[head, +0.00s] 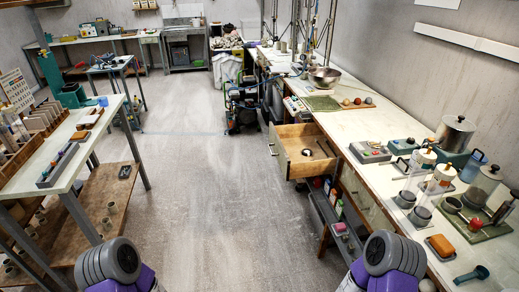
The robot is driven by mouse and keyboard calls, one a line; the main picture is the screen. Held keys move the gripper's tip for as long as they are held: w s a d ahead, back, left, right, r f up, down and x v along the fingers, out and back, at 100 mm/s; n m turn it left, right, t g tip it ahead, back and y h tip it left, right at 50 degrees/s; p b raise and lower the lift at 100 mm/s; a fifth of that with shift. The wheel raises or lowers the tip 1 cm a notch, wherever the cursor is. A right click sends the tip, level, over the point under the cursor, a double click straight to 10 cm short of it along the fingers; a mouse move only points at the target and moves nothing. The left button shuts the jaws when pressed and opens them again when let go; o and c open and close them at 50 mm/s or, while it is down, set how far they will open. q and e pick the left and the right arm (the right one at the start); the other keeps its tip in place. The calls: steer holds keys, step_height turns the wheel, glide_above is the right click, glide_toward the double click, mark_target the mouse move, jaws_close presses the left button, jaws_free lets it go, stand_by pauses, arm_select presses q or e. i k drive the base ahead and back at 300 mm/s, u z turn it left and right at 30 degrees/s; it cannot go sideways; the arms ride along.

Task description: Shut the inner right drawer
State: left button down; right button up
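One wooden drawer (278,157) stands pulled out from the long workbench on the right, into the aisle. It is open at the top and a small dark-handled item (307,152) lies inside. I cannot tell whether this is the inner right drawer. Closed drawer fronts (368,205) show nearer along the same bench. Two grey and purple parts of my arms show at the bottom edge, well short of the open drawer. Neither gripper is in view.
The right worktop (352,124) carries jars, a pot (454,133) and a bowl (324,77). A low shelf (335,222) with small items sits below the open drawer. A table (48,155) stands at left. The floor (200,190) between is clear.

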mark_target(288, 142)
steer(key=i, duration=1.95)
steer(key=z, duration=0.3)
